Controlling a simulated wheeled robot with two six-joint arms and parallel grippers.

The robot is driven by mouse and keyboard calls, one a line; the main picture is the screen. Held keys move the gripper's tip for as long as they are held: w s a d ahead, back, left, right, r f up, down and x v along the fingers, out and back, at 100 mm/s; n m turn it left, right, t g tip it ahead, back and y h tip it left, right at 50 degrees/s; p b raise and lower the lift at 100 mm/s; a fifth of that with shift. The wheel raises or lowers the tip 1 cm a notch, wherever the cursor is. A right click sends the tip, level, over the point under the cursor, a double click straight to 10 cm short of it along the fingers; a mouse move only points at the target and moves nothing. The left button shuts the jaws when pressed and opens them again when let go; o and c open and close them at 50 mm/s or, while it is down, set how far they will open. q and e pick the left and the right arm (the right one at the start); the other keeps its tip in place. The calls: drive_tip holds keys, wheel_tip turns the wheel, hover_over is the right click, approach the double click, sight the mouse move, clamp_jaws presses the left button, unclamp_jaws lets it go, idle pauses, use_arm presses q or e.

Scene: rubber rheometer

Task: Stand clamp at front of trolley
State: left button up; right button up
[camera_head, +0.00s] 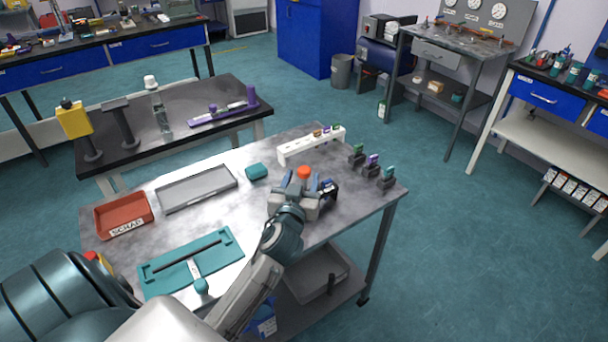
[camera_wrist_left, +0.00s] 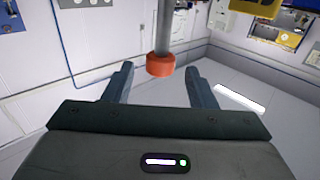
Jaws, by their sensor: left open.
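An orange-red cap (camera_head: 303,172) shows at my left gripper (camera_head: 302,182) over the right part of the metal trolley top (camera_head: 245,215). In the left wrist view the orange-red cap (camera_wrist_left: 160,65) sits on the end of a grey rod (camera_wrist_left: 164,28). It appears between the two fingers of my open left gripper (camera_wrist_left: 158,82), with a visible gap on each side. Whether this is the stand clamp is unclear; its lower part is hidden by the gripper in the head view. My right gripper is not in view.
On the trolley are a red scrap tray (camera_head: 124,214), a grey tray (camera_head: 197,188), a teal fixture (camera_head: 190,262), a teal block (camera_head: 257,172), a white rack (camera_head: 312,146) and small coloured-top pieces (camera_head: 372,166) at the right edge. A dark bench (camera_head: 180,150) stands behind.

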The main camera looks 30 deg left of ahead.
use_arm(q)
drive_tip(key=b+v, duration=0.2)
drive_tip(key=v, duration=0.6)
drive_tip(key=shift+s, duration=0.25)
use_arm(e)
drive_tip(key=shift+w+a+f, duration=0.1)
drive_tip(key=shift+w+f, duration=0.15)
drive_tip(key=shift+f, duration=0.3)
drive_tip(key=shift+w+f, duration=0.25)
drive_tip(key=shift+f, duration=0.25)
use_arm(q)
drive_tip(key=shift+d, duration=0.1)
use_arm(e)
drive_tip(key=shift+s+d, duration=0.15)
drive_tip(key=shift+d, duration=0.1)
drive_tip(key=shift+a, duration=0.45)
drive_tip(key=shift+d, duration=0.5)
